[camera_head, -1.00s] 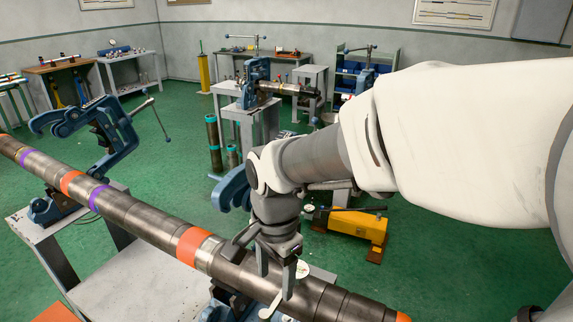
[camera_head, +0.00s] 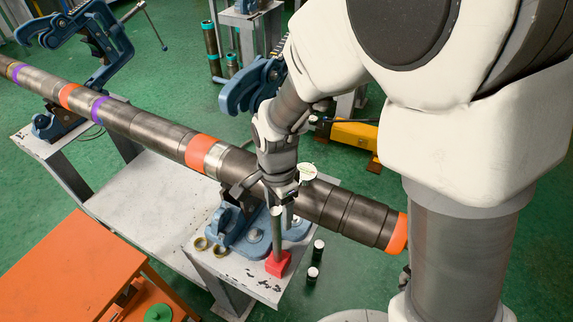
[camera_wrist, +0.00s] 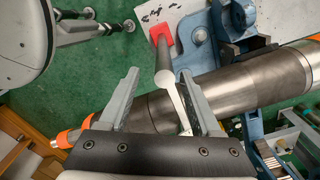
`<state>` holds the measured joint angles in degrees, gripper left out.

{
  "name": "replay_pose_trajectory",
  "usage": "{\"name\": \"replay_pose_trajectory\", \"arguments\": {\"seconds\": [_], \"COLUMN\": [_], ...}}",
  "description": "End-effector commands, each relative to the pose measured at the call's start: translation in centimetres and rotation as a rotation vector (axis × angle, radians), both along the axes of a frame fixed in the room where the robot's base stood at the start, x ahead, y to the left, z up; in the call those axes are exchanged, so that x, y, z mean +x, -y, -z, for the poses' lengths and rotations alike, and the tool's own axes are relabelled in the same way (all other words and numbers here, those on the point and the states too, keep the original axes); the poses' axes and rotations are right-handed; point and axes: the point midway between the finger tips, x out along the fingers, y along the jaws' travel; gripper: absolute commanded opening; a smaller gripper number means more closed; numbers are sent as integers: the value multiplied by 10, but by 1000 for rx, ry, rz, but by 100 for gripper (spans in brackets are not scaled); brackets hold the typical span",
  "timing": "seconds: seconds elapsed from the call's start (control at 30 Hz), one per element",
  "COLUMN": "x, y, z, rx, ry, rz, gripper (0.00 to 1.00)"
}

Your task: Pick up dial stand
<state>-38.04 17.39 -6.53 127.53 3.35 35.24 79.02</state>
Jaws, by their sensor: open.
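The dial stand (camera_head: 277,235) has a red block base and a grey post. It stands upright on the near corner of the grey metal table, beside the blue vise base. A round white dial face (camera_head: 307,172) shows just right of my gripper (camera_head: 279,200). My gripper is open at the upper part of the stand and partly hides it. In the wrist view the red base (camera_wrist: 162,34) lies beyond the fingertips. The grey post runs from it toward the space between my two fingers (camera_wrist: 158,80). I cannot tell whether either finger touches it.
The long steel pipe (camera_head: 160,131) with orange and purple bands lies across the vises, close behind the stand. The blue vise base (camera_head: 232,232) and brass rings (camera_head: 201,243) are left of it. An orange table (camera_head: 75,265) is at lower left. Two small cylinders (camera_head: 313,273) show at right.

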Motion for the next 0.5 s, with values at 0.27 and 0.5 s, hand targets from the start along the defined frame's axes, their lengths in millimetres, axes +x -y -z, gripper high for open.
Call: {"name": "replay_pose_trajectory", "arguments": {"seconds": [0.27, 0.5], "x": [0, 1], "y": [-2, -6], "z": [20, 52], "rx": [-1, -1], "ry": [-3, -3], "rz": [-1, 1], "gripper": [65, 65]}}
